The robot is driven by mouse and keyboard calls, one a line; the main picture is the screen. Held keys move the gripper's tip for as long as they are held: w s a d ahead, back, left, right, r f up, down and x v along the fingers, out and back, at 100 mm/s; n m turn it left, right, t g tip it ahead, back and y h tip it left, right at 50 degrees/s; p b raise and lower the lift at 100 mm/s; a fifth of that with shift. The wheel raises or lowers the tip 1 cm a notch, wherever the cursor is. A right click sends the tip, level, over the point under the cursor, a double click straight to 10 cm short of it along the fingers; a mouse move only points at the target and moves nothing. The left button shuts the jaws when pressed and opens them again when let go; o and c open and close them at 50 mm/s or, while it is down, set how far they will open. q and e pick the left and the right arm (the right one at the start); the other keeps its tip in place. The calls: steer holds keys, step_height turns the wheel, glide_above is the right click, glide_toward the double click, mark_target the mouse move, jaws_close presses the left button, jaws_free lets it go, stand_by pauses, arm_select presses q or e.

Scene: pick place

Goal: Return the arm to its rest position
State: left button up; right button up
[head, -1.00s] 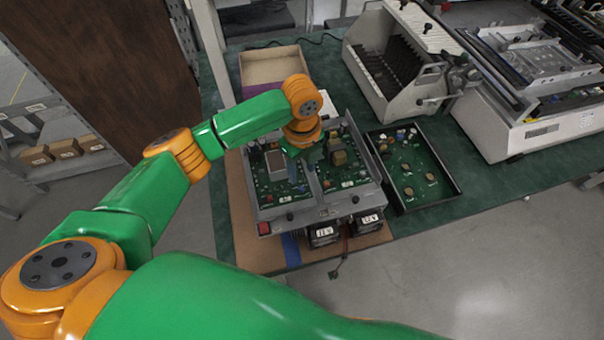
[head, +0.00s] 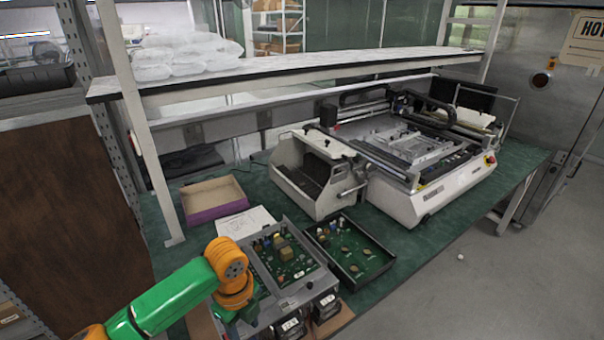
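My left arm (head: 175,300) comes in from the lower left, green with orange joints. Its orange wrist (head: 230,268) is over the left part of the circuit-board unit. The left gripper points down beneath the wrist, and its fingers are hidden, so I cannot see whether they are open or what they hold. My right arm and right gripper are not in view.
The circuit-board unit (head: 283,258) is under the wrist, with a black-rimmed board tray (head: 350,250) right of it. A purple-sided box (head: 213,198), a white paper (head: 245,222), a grey slotted holder (head: 310,175) and a large machine (head: 425,165) stand behind. A shelf (head: 300,68) spans the bench.

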arm_select(q)
steer(key=s+d+f+n+t+h, duration=0.2)
steer(key=s+d+f+n+h, duration=0.2)
steer(key=s+d+f+n, duration=0.35)
steer(key=s+a+r+n+t+y, duration=0.15)
steer(key=s+a+n+y, duration=0.25)
steer(key=s+a+n, duration=0.75)
step_height(320, 180, down, 17)
steer(key=a+n+g, duration=0.1)
steer(key=n, duration=0.2)
steer(key=s+a+f+g+b, duration=0.1)
steer(key=s+a+f, duration=0.1)
steer(key=s+f, duration=0.9)
steer(key=shift+s+a+f, duration=0.15)
steer(key=shift+s+f, duration=0.25)
steer(key=shift+s, duration=0.05)
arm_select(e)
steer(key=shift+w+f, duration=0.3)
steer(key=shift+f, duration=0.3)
